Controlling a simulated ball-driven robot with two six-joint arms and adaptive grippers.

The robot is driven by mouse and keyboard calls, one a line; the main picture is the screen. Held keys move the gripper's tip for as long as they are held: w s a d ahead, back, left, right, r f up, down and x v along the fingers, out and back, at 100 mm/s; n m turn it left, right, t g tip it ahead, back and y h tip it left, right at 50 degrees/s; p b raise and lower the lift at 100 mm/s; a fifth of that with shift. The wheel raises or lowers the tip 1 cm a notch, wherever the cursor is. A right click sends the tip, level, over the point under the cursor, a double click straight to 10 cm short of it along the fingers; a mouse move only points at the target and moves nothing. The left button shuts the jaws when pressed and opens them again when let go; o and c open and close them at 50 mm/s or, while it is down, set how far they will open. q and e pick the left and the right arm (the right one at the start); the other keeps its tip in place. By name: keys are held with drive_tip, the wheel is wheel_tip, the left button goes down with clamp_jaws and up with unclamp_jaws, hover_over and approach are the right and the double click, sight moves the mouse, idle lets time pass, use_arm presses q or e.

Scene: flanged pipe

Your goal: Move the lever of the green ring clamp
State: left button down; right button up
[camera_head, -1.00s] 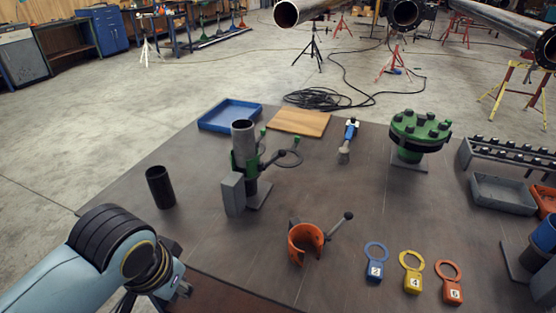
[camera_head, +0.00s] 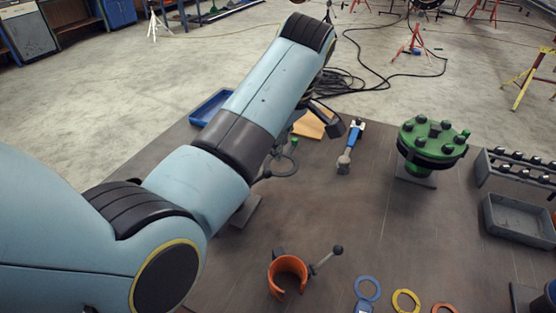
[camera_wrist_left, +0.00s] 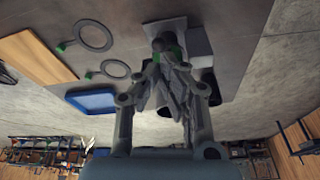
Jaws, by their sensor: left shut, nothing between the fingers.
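The green ring clamp sits on the grey upright pipe; in the head view my left arm hides the pipe and most of the clamp. In the head view the left gripper (camera_head: 328,121) shows only partly, at the end of the arm. My right gripper is not in view.
An orange clamp (camera_head: 288,273) with its own lever stands at the front. A blue tray (camera_head: 207,107), a wooden board (camera_head: 313,125), a blue-handled tool (camera_head: 351,143) and a green flange (camera_head: 432,143) are also on the table. The middle of the table is clear.

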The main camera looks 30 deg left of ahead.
sight(269, 171)
use_arm(q)
drive_tip(key=x, duration=0.4)
drive_tip(key=shift+b+x, duration=0.9)
drive_tip(key=shift+x, duration=0.2)
drive_tip(key=shift+w+f+b, duration=0.1)
drive_tip(key=shift+f+b, duration=0.2)
drive_tip(key=shift+b, duration=0.05)
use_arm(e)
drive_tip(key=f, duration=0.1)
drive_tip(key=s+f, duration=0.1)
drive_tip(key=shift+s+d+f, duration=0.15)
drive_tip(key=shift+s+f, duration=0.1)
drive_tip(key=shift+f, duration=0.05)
